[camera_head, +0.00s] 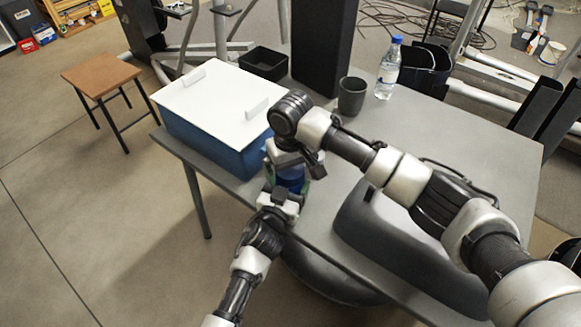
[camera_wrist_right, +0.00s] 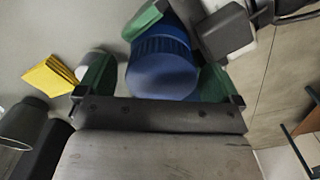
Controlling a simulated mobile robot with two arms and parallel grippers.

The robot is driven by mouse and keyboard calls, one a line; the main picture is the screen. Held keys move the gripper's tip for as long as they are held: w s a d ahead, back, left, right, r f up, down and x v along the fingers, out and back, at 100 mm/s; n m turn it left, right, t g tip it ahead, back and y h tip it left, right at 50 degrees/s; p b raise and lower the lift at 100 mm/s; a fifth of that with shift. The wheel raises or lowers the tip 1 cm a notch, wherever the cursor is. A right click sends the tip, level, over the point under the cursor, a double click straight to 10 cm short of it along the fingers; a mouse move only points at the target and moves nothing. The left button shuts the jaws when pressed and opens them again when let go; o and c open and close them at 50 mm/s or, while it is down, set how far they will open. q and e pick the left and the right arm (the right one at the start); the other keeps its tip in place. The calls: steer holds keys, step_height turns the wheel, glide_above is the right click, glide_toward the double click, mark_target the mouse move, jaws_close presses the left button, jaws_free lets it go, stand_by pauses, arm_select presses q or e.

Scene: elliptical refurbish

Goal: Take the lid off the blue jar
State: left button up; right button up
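The blue jar (camera_head: 290,177) is at the table's near left edge, between my two grippers; the arms partly hide it. In the right wrist view its ribbed blue lid (camera_wrist_right: 160,72) faces the camera. My left gripper (camera_head: 281,190) comes from below, its green-padded fingers on either side of the jar body, closed on it. My right gripper (camera_head: 292,160) is above the jar. In the right wrist view its green fingers (camera_wrist_right: 157,80) are apart on both sides of the lid, with a narrow gap on the left; contact on the right is unclear.
A blue box with a white lid (camera_head: 212,98) stands left on the grey table (camera_head: 420,135). A black bin (camera_head: 264,63), a dark cup (camera_head: 351,96) and a water bottle (camera_head: 388,70) stand behind. The right wrist view also shows a yellow object (camera_wrist_right: 48,77).

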step_height(320, 180, up, 4)
steer(key=shift+r, duration=0.35)
steer(key=shift+c, duration=0.5)
step_height(320, 180, up, 3)
steer(key=m, duration=0.3)
steer(key=shift+f, duration=3.9)
steer(key=c, duration=0.9)
steer(key=n, duration=0.3)
steer(key=shift+c, duration=0.2)
